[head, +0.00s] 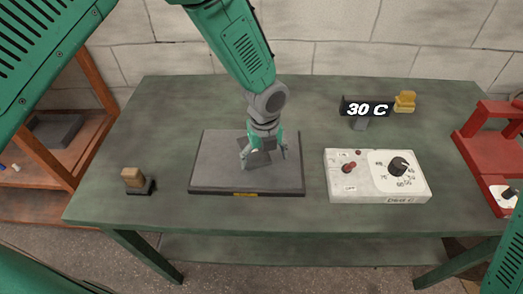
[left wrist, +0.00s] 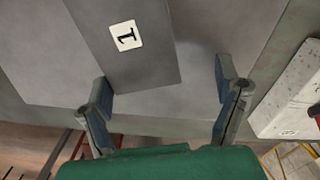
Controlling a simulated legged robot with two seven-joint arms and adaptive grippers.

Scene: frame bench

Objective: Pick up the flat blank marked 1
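The flat blank marked 1 (left wrist: 148,62) is a thin dark grey plate with a white label. It lies on the grey slab (head: 215,165) on the green bench; in the head view the blank (head: 251,158) is partly covered by my left gripper (head: 264,157). My left gripper is open and points down over the blank. In the left wrist view, the left gripper's fingers (left wrist: 163,82) are spread at the blank's near end, one by its left corner and one right of its edge. No grip on it shows, and the height gap cannot be told. My right gripper is not in view.
A control box (head: 377,188) with a dial stands right of the slab. Behind it are a "30 C" display (head: 366,108) and a yellow item (head: 404,102). A wooden-handled block (head: 134,180) sits left. A red frame (head: 478,135) stands at right.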

